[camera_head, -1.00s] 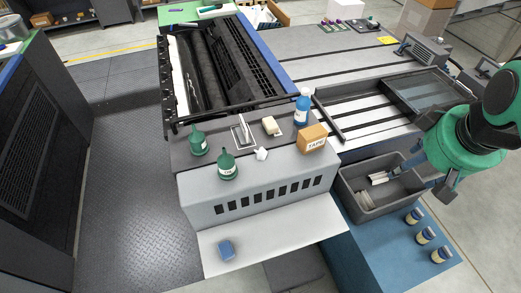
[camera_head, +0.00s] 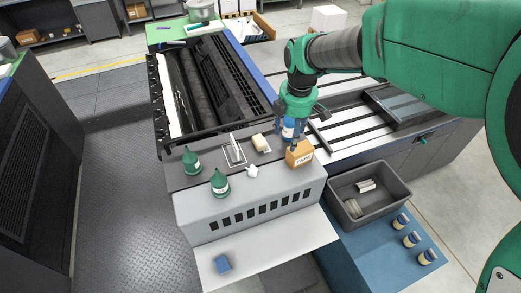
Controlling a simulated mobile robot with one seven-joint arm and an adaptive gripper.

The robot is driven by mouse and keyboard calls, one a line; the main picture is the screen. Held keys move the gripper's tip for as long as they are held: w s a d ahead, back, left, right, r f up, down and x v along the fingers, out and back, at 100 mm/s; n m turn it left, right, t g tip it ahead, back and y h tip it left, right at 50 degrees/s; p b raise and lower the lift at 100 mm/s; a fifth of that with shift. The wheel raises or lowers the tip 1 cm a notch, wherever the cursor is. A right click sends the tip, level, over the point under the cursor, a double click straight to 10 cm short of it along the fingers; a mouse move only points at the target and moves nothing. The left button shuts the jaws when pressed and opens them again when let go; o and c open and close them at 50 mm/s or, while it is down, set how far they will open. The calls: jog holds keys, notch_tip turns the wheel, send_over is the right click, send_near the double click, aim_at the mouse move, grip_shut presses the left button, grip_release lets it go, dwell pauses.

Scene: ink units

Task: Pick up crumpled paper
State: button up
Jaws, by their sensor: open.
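The crumpled paper (camera_head: 251,171) is a small white lump on the dark top ledge of the grey press unit. It lies between a green oil can (camera_head: 220,183) and the cardboard tape box (camera_head: 299,154). My gripper (camera_head: 290,124) is open and hangs behind the tape box, up and to the right of the paper and apart from it. It overlaps the blue-and-white bottle (camera_head: 288,133) in the picture, hiding part of it. I cannot tell whether the fingers touch the bottle.
A second green can (camera_head: 191,162), a small white tray with an upright piece (camera_head: 235,152) and a cream block (camera_head: 260,143) crowd the ledge. The grey bin (camera_head: 340,205) holds white pieces.

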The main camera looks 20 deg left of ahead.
jog(key=s+a+f+n+g+p, duration=0.1)
jog(key=a+f+n+p, duration=0.1)
jog(key=a+f+n, duration=0.4)
jog(key=a+f, duration=0.3)
jog(key=a, duration=0.4)
jog(key=shift+s+a+f+n+h, duration=0.25)
jog(key=shift+s+a+n+h, duration=0.05)
jog(key=shift+a, duration=0.1)
send_over(251, 167)
jog(key=shift+d+f+p, duration=0.1)
jog(key=shift+f+p, duration=0.2)
jog(key=shift+f, duration=3.95)
jog(key=shift+f+p, duration=0.3)
jog(key=shift+f, duration=2.3)
jog(key=c, duration=0.8)
